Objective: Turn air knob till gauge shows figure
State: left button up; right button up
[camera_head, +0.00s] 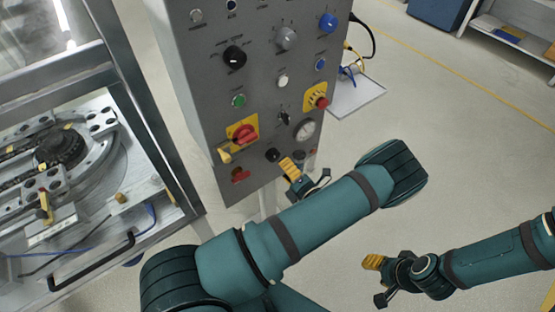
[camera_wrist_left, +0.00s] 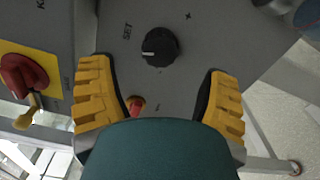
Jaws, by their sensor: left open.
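The black air knob (camera_head: 273,155) sits low on the grey control panel (camera_head: 185,85). In the left wrist view the knob (camera_wrist_left: 159,46) has a white pointer line, with "SET" and a plus sign printed near it. The round, pale-faced gauge (camera_head: 305,129) is up and right of it; its reading is too small to make out. My left gripper (camera_head: 303,175) is open just in front of the panel's lower edge. In its wrist view the yellow-padded fingers (camera_wrist_left: 158,90) stand apart, with the knob beyond them, untouched. My right gripper (camera_head: 377,280) is open and empty, away from the panel.
A red switch on a yellow plate (camera_head: 243,132) and a red stop button (camera_head: 320,101) flank the knob area. More knobs and buttons fill the panel above. A metal-framed bench with a ring track (camera_head: 110,150) stands left.

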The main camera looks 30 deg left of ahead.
pick_arm(q)
jog(key=v, duration=0.6)
dwell(0.4)
